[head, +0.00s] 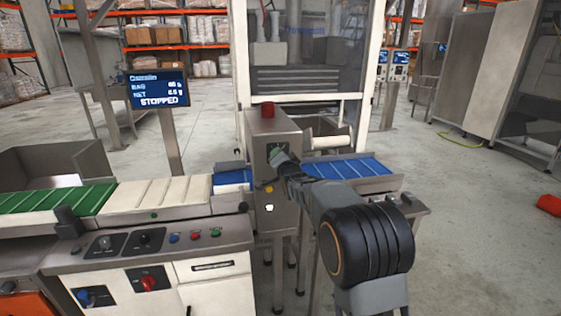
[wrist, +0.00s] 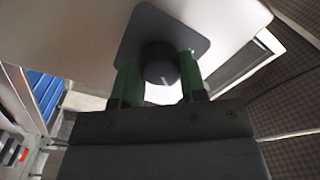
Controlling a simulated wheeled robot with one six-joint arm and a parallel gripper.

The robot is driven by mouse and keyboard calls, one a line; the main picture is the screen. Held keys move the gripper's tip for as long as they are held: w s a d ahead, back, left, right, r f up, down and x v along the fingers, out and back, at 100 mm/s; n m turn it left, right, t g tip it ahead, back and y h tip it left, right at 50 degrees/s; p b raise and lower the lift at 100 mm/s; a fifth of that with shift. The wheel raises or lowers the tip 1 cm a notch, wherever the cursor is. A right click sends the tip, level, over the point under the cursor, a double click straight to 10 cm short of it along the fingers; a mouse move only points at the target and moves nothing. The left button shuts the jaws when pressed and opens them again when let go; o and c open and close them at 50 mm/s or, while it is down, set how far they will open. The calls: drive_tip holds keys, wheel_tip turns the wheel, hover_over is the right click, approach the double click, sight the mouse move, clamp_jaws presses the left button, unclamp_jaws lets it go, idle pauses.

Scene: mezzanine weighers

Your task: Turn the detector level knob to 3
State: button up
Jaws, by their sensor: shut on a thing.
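The metal detector housing (head: 262,130) is a grey box straddling the conveyor in the head view, with a red lamp (head: 268,110) on top. My gripper (head: 278,157) reaches its front face. In the wrist view the dark round level knob (wrist: 159,62) sits on a dark grey plate (wrist: 133,36) on the pale face. The green fingers of my gripper (wrist: 159,80) are on both sides of the knob, shut on it. The knob's pointer and any scale marks cannot be read. In the head view my gripper hides the knob.
A yellow button (head: 268,189) sits lower on the housing. Blue belt (head: 345,168) runs out right; green belt (head: 55,199) lies left. A control panel (head: 150,243) with knobs and buttons stands front left. A screen (head: 158,88) reads STOPPED. Floor at right is mostly clear.

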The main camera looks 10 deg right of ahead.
idle(0.4)
drive_tip(key=o, duration=0.9)
drive_tip(key=shift+s, duration=0.1)
drive_tip(key=s, duration=0.9)
drive_tip(key=s+b, duration=0.1)
drive_tip(key=s, duration=0.3)
drive_tip(key=shift+s+d+f, duration=0.25)
drive_tip(key=shift+s, duration=0.05)
